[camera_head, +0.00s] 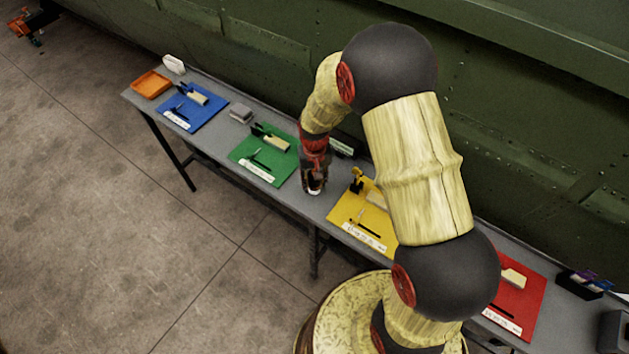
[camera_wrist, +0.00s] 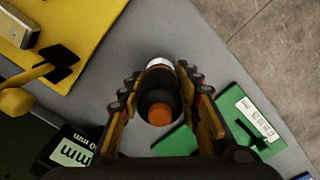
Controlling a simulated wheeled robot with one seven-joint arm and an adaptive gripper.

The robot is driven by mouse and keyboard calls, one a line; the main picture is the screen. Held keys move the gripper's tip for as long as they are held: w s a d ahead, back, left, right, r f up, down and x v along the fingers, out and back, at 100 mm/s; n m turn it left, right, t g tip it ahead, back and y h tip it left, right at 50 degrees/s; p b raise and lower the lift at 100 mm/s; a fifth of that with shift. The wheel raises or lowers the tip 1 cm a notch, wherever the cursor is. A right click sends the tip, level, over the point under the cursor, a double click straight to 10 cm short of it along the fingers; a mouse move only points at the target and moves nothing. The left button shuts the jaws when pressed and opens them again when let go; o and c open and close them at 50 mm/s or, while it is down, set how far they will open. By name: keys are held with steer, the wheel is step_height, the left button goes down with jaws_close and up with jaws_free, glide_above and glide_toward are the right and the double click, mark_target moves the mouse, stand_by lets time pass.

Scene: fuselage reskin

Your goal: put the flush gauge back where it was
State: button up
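In the head view my gripper (camera_head: 314,181) points down over the grey table (camera_head: 232,117), between the green mat (camera_head: 244,152) and the yellow mat (camera_head: 347,211). I cannot tell whether the gauge's far end touches the table.
A black box marked "mm" (camera_wrist: 73,150) stands beside my gripper. The yellow mat holds a yellow-handled tool (camera_head: 356,182); tools also lie on the green mat, blue mat (camera_head: 207,108) and red mat (camera_head: 529,295). An orange tray (camera_head: 151,84) is at the far left. The green fuselage wall rises behind.

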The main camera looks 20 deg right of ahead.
steer(key=o, duration=0.3)
steer(key=shift+o, duration=0.2)
steer(key=shift+r, duration=0.1)
step_height(320, 180, up, 12)
steer(key=shift+p, duration=0.8)
steer(key=s+r+t, duration=0.2)
steer(key=s+r, duration=0.1)
steer(key=r, duration=0.8)
steer(key=s+r+n+t, duration=0.1)
steer(key=s+r, duration=0.6)
steer(key=s, duration=0.2)
steer(key=s+r+t, duration=0.2)
steer(key=s+r, duration=0.5)
steer(key=s, duration=0.3)
steer(key=shift+n+t, duration=0.3)
steer(key=shift+n, duration=0.1)
